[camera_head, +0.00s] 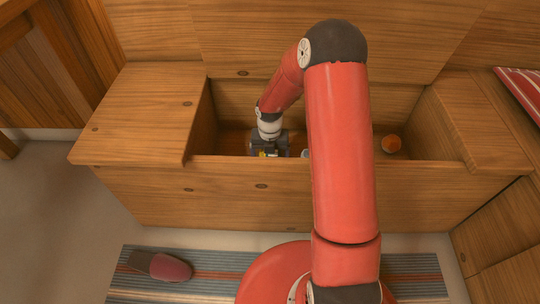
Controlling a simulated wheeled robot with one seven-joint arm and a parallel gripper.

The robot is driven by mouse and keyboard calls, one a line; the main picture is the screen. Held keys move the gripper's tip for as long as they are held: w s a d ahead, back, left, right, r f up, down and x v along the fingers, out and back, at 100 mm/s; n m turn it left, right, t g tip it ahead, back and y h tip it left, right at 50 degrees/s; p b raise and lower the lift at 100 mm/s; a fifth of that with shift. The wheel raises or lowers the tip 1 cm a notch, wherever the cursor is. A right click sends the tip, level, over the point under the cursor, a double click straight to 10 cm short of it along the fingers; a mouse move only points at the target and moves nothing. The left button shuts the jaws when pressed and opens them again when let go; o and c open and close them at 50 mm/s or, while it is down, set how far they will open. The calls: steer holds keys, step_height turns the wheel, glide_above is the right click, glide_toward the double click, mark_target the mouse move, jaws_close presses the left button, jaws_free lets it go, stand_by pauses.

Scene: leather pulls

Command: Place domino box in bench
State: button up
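The wooden bench (145,115) stands across the view with its middle compartment open, so its inside shows. My red arm reaches over the front wall, and my gripper (269,148) points down inside the compartment, left of its middle, close behind the front wall. A small dark thing with yellow and blue patches (268,154) shows at the gripper's fingers. It may be the domino box, but it is too small to be sure. The front wall hides what lies below, and I cannot tell whether the fingers are open or shut.
A small pale thing (305,153) shows partly beside my arm. A striped rug (215,270) lies in front of the bench with a dark red shoe-like thing (160,266) on it. A striped cushion (522,90) is at right.

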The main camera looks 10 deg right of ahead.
steer(key=s+r+m+t+h+p, duration=0.1)
steer(key=s+r+m, duration=0.25)
steer(key=r, duration=0.75)
steer(key=s+r+m+p, duration=0.15)
steer(key=r+m, duration=0.35)
steer(key=r, duration=0.6)
steer(key=s+r+m+t, duration=0.1)
steer(key=s+r+m, duration=0.3)
steer(key=s+m, duration=0.3)
steer(key=s+r+m+t, duration=0.2)
steer(key=s+r+m, duration=0.2)
steer(key=s+m, duration=0.3)
steer(key=s+r+m+t+y, duration=0.1)
steer(key=s+r+m, duration=0.3)
steer(key=s+m, duration=0.3)
steer(key=m, duration=0.3)
steer(key=shift+r+t, duration=0.3)
steer(key=shift+r, duration=0.1)
steer(key=shift+s+d, duration=0.1)
step_height(320, 180, up, 8)
steer(key=p, duration=0.8)
steer(key=shift+r, duration=0.15)
